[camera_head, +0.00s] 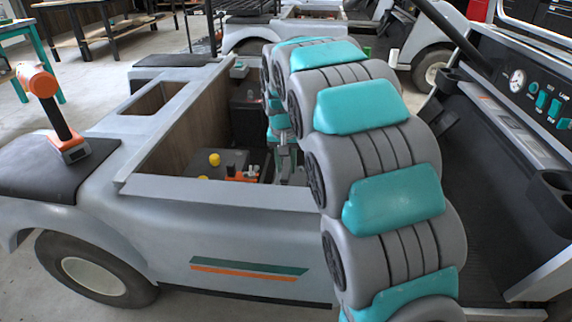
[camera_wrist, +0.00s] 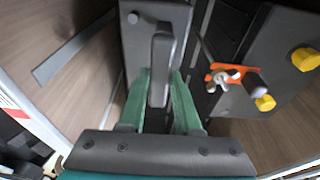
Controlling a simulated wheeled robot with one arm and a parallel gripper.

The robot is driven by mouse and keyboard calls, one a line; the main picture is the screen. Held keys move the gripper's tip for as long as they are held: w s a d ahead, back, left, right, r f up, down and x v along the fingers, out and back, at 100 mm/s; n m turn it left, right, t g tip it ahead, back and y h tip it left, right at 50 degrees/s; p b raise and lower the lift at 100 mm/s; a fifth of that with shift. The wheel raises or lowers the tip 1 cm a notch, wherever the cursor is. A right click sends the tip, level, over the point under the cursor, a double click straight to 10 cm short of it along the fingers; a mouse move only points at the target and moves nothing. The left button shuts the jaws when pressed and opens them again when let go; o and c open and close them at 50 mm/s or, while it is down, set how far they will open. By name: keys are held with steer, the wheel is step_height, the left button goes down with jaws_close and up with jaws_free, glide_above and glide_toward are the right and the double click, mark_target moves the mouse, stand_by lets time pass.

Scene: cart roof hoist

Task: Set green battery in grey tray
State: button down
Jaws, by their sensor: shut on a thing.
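My gripper (camera_wrist: 159,76) reaches down inside the cart's cargo bay. Its two green fingers are shut on the upright grey handle (camera_wrist: 161,55) of a dark grey block (camera_wrist: 136,42). No green shows on the block's visible face, so I cannot tell whether it is the green battery. In the head view my gripper (camera_head: 284,165) is low in the bay, partly hidden by my grey and teal arm. A dark grey box (camera_wrist: 285,50) with yellow caps and an orange fitting is right of the held block. I cannot make out a separate grey tray.
The bay has wooden inner walls (camera_head: 170,140) and a pale raised rim (camera_head: 220,190). An orange-headed tool (camera_head: 50,105) stands on the black pad at left. Another dark box (camera_head: 246,112) is deeper in the bay. The dashboard (camera_head: 540,90) is at right.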

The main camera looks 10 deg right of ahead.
steer(key=shift+s+b+x, duration=0.15)
steer(key=shift+b+x, duration=0.1)
steer(key=shift+x, duration=0.45)
steer(key=shift+s+b+x, duration=0.1)
steer(key=shift+b+x, duration=0.1)
steer(key=shift+x, duration=0.45)
stand_by(1.0)
steer(key=shift+c, duration=2)
jaws_free()
steer(key=shift+a+f, duration=0.1)
steer(key=shift+f, duration=0.1)
steer(key=shift+w+d+p+v, duration=0.1)
steer(key=shift+w+p+v, duration=0.25)
steer(key=shift+v, duration=1)
steer(key=shift+w+d+p+v, duration=0.15)
steer(key=shift+p+v, duration=0.35)
steer(key=shift+v, duration=0.8)
steer(key=shift+w+d+p+v, duration=0.1)
steer(key=shift+w+p+v, duration=0.25)
steer(key=shift+v, duration=1)
steer(key=shift+s+r, duration=0.1)
